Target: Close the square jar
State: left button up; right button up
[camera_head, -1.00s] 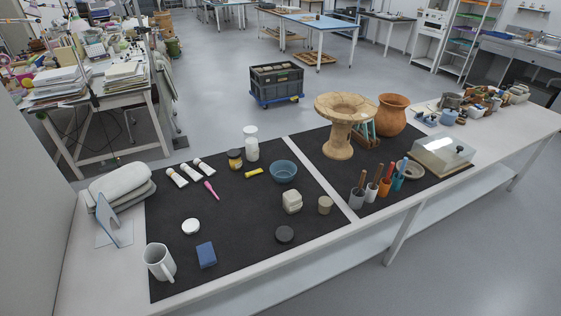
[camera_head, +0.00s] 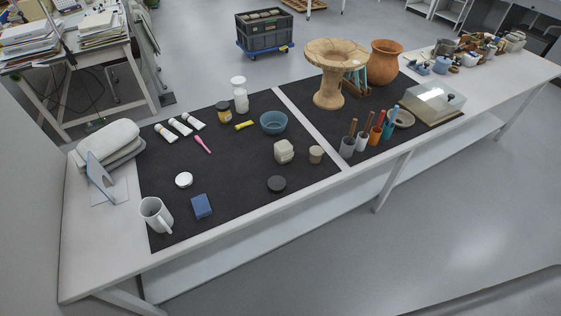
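A cream, blocky jar (camera_head: 284,151) stands on the right part of the left black mat; it looks like the square jar. I cannot tell clearly whether its top is open. A black round disc (camera_head: 277,184), like a lid, lies in front of it on the mat. A white round disc (camera_head: 183,179), also lid-like, lies farther left. A small beige cylinder (camera_head: 315,154) stands just right of the blocky jar. Neither of my grippers is in view.
Nearby on the mat are a blue bowl (camera_head: 274,122), an amber jar (camera_head: 224,112), a white bottle (camera_head: 240,95), a blue block (camera_head: 202,206) and a white mug (camera_head: 156,215). Tool cups (camera_head: 347,147) stand right. The mat's middle is fairly clear.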

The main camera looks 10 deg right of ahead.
aim_at(283, 146)
jog(key=u, duration=3.75)
jog(key=k, duration=2.5)
jog(key=z, duration=0.75)
